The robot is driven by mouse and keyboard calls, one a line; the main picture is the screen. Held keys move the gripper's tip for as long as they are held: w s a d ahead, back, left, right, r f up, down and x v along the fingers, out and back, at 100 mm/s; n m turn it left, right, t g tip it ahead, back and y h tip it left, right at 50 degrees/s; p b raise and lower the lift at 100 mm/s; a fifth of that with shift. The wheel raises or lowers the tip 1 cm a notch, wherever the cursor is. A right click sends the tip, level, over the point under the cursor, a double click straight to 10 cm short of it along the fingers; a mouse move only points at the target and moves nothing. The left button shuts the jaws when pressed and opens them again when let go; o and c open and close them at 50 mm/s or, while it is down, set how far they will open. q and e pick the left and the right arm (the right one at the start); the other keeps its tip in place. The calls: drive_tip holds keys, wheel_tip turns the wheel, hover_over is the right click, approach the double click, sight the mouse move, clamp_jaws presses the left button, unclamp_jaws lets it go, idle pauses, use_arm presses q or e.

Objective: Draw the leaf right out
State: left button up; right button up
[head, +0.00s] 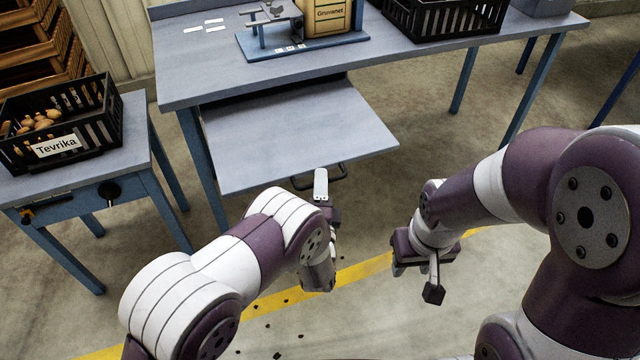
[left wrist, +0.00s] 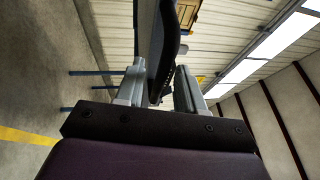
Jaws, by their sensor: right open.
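The leaf (head: 300,130) is a flat grey board that sticks out from under the front of the blue-legged table. Its dark bar handle (head: 337,176) is on the front edge. My left gripper (head: 321,184) is at this handle, with one pale finger showing over it. The lower finger is hidden in the head view. My right gripper (head: 433,275) is open and empty, over the floor to the right, away from the leaf.
The table (head: 200,75) carries a blue-based device (head: 270,45) and a black crate (head: 400,15). A side table (head: 135,130) at left holds a black crate labelled Tevrika (head: 100,110) with potatoes. The floor before the leaf has a yellow line (head: 365,268) and small dark crumbs.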

use_arm(q)
drive_tip(key=v, duration=1.2)
drive_tip(key=shift+s+p, duration=0.35)
drive_tip(key=shift+p, duration=0.05)
